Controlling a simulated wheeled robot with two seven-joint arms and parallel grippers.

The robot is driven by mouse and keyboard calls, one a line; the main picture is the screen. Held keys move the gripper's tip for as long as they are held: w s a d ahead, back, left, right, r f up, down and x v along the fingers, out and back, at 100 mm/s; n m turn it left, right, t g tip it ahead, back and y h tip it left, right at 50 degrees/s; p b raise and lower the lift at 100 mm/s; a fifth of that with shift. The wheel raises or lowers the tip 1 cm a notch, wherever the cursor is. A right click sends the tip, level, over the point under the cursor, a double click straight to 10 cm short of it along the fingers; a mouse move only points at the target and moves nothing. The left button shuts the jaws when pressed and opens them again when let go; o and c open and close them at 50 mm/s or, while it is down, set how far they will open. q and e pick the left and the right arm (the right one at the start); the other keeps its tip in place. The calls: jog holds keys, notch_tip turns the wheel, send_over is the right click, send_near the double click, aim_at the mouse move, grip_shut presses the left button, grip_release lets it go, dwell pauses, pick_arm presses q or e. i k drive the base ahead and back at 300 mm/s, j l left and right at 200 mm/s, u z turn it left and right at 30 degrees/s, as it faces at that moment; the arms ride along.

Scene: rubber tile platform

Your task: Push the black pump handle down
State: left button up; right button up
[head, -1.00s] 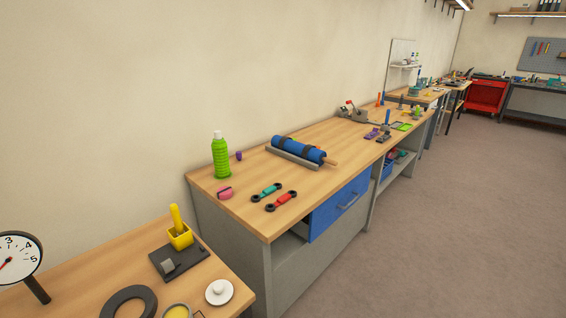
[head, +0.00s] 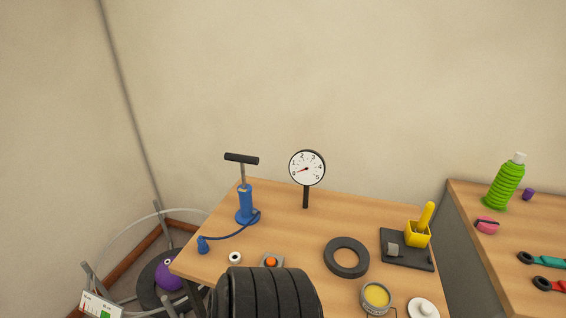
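The blue hand pump (head: 246,206) stands upright on the wooden table (head: 289,226) in the head view. Its black T-shaped handle (head: 241,159) is raised, on top of a grey rod that shows above the blue body. A blue hose runs from the pump's base to the left, to a blue end piece (head: 203,245) near the table's left edge. The round gauge (head: 307,168) stands right of the pump, its red needle near 0. Neither of my grippers is in view, and nothing touches the handle.
A black ring (head: 346,257), a yellow cup on a black plate (head: 412,263), a yellow-filled tin (head: 376,297) and an orange button (head: 271,262) are on the table. A dark ribbed shape at bottom centre hides part of the front edge. A purple ball (head: 169,275) is left, below.

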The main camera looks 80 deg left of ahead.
aim_at(242, 159)
jog(key=u, duration=2.8)
